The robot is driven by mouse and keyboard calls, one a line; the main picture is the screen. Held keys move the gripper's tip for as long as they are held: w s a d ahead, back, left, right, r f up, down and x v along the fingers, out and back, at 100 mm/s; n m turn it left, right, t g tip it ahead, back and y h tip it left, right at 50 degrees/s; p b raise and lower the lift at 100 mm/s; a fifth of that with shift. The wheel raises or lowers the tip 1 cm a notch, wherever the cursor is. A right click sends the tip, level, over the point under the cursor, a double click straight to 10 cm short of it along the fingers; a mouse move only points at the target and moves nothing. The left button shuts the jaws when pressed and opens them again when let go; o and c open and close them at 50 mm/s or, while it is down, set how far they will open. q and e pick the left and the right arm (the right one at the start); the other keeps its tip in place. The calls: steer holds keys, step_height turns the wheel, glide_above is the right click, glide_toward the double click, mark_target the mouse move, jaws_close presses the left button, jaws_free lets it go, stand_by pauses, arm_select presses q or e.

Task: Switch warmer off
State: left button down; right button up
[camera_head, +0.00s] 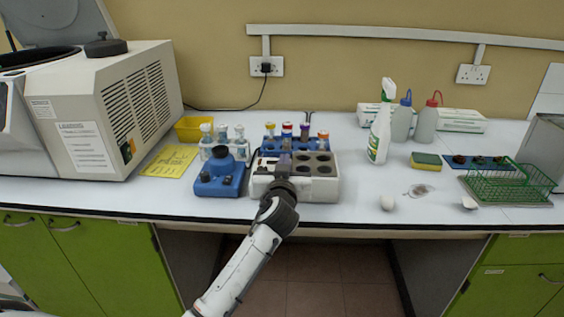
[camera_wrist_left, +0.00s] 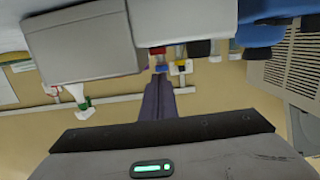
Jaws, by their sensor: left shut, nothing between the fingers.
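The warmer (camera_head: 325,187) is a pale block with dark round wells on the bench, in the middle of the head view. My left gripper (camera_head: 285,163) reaches over its left part from the front and hides some of its front and top. In the left wrist view, which is upside down, the dark fingers (camera_wrist_left: 160,88) are together with nothing between them. A pale body, likely the warmer (camera_wrist_left: 185,20), lies above them there. I cannot make out the warmer's switch or whether the fingers touch it. My right gripper is not in view.
A blue mixer (camera_head: 218,178) stands close left of the warmer. A blue rack of capped tubes (camera_head: 270,146) stands behind it. A white spray bottle (camera_head: 380,138) and a green wire rack (camera_head: 510,184) are to the right.

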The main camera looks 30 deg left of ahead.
arm_select(q)
steer(key=s+d+r+b, duration=0.1)
steer(key=s+d+r, duration=0.3)
steer(key=s, duration=0.4)
steer(key=shift+d+r, duration=0.2)
steer(key=shift+d, duration=0.2)
steer(key=s+d+f+m+g+h, duration=0.1)
steer(key=s+d+f+m+h, duration=0.15)
steer(key=f, duration=0.45)
steer(key=s+d+f+m+h, duration=0.1)
steer(key=s+d+f+h, duration=0.15)
steer(key=f, duration=0.45)
steer(key=s+d+f+m+g+h, duration=0.1)
steer(key=s+d+f+m, duration=0.1)
steer(key=d+f, duration=0.35)
steer(key=s+d+f+m+g+h, duration=0.1)
steer(key=s+d+f+h, duration=0.1)
steer(key=s+f, duration=0.6)
steer(key=s+d+f+m+g+h, duration=0.1)
steer(key=s+d+f+g+h, duration=0.1)
steer(key=s+f, duration=0.7)
steer(key=s+d+h, duration=0.1)
steer(key=s+d, duration=0.1)
steer(key=s, duration=0.1)
steer(key=shift+d+f+m+g, duration=0.15)
steer(key=shift+d+m+g, duration=0.15)
steer(key=shift+d+m, duration=0.05)
